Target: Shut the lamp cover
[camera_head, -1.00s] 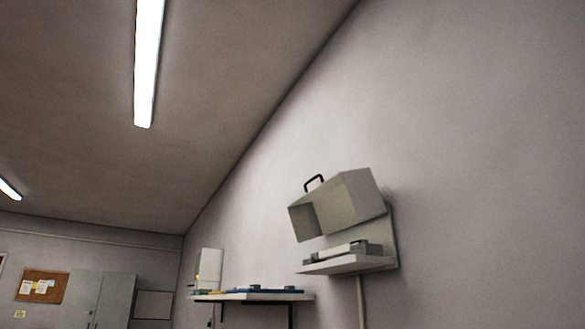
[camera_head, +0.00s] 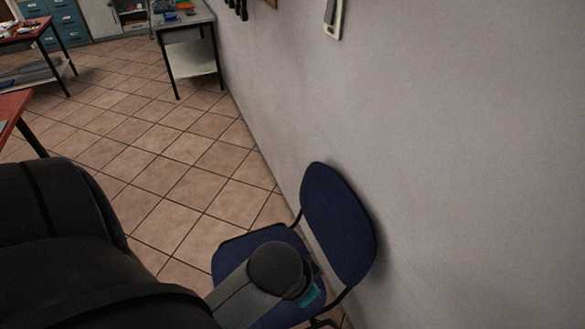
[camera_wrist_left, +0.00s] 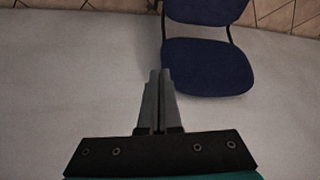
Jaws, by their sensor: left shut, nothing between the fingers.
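The lamp and its cover are out of both current views. My left gripper (camera_wrist_left: 160,76) shows in the left wrist view with its two fingers together and nothing between them. Beyond its fingertips are a pale wall and a blue chair. In the head view my arm comes in from the lower left, and its end lies over the chair seat; the fingers cannot be made out there. My right gripper is not in view.
A blue chair (camera_head: 338,225) stands against the pale wall (camera_head: 450,150), and it also shows in the left wrist view (camera_wrist_left: 205,68). A grey table (camera_head: 185,20) stands at the back along the wall. A red-topped table (camera_head: 14,104) is at the left. Tiled floor between them is clear.

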